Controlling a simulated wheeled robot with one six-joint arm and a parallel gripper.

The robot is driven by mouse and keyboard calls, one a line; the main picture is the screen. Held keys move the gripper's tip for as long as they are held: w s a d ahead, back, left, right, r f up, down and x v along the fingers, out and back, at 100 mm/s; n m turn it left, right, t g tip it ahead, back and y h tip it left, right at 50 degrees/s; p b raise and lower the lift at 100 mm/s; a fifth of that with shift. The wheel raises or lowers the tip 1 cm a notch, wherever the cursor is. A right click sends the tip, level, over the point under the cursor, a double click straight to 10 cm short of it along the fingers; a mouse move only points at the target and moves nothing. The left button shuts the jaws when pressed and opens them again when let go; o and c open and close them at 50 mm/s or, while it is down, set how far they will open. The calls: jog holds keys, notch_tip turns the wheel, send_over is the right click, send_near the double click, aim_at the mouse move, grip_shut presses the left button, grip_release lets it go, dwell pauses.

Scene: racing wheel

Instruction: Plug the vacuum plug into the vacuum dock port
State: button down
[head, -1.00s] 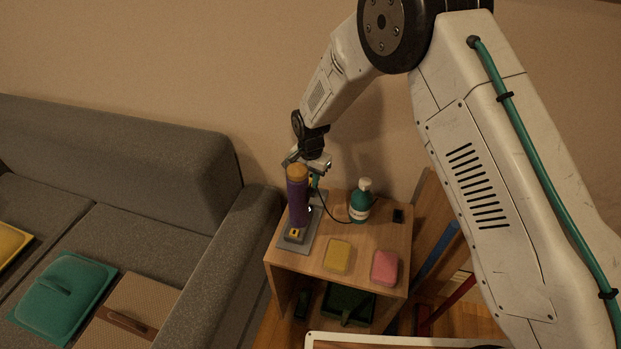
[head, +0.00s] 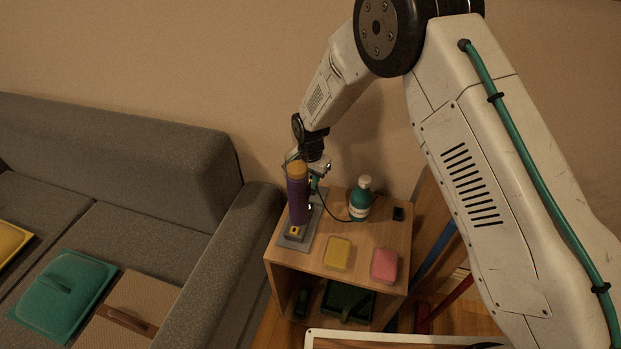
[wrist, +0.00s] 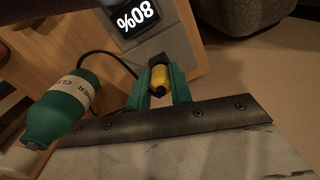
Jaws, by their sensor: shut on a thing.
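A purple vacuum with an orange top (head: 297,202) stands upright on a grey dock plate (head: 313,222) on a small wooden cabinet. In the wrist view, the dock (wrist: 180,42) shows a display reading 80%. My gripper (wrist: 159,88) has green fingers shut on a yellow plug (wrist: 159,76), its dark end toward the dock. A black cable runs from near the plug to the left. In the head view, my gripper (head: 315,184) is behind the vacuum, low over the dock's far end, partly hidden. The port is not clearly visible, and I cannot tell whether the plug touches it.
A green bottle (head: 361,200) stands close right of my gripper, also left in the wrist view (wrist: 62,110). A grey sofa (head: 120,150) stands left.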

aim_at(311, 179)
jog(key=shift+f, duration=0.45)
jog(key=c, duration=1.2)
grip_release()
jog(key=shift+o, duration=0.2)
jog(key=shift+r, duration=3.9)
